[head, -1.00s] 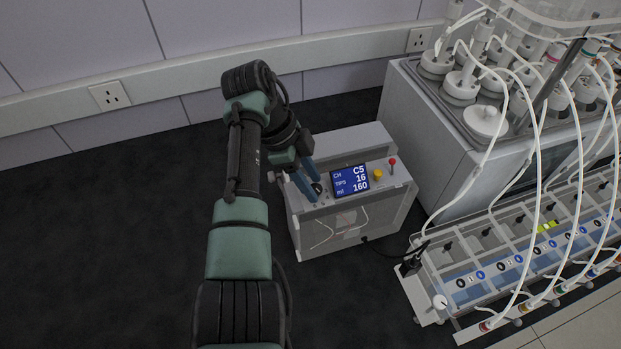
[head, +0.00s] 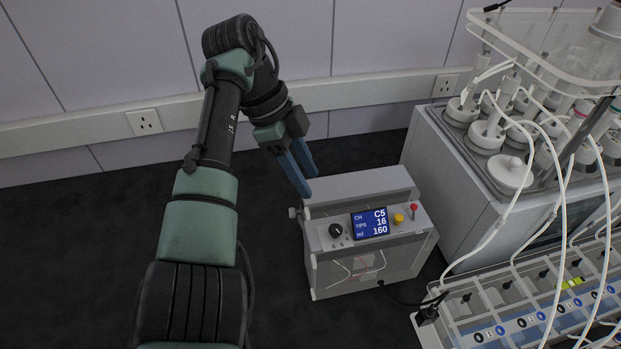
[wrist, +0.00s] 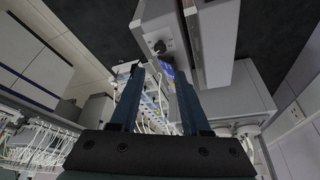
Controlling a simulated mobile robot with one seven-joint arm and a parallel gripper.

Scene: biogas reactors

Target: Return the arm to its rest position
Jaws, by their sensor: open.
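My gripper (head: 301,176) hangs from my raised arm in the head view, its blue fingers pointing down. It is just above and to the left of the grey control box (head: 330,272). In the wrist view the two blue fingers of my gripper (wrist: 157,95) stand apart with nothing between them. The box has a blue screen (head: 369,224) reading C5, 16 and 160, a black knob (head: 336,230), a yellow button (head: 398,218) and a red-topped lever (head: 413,209). The knob also shows beyond the fingers in the wrist view (wrist: 159,46).
A grey bath unit (head: 455,170) with white-capped bottles and tubes stands to the right. A tray of cells (head: 480,312) with looping white tubes lies at lower right. The wall with a socket (head: 144,122) runs behind. Dark floor (head: 70,260) at left is clear.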

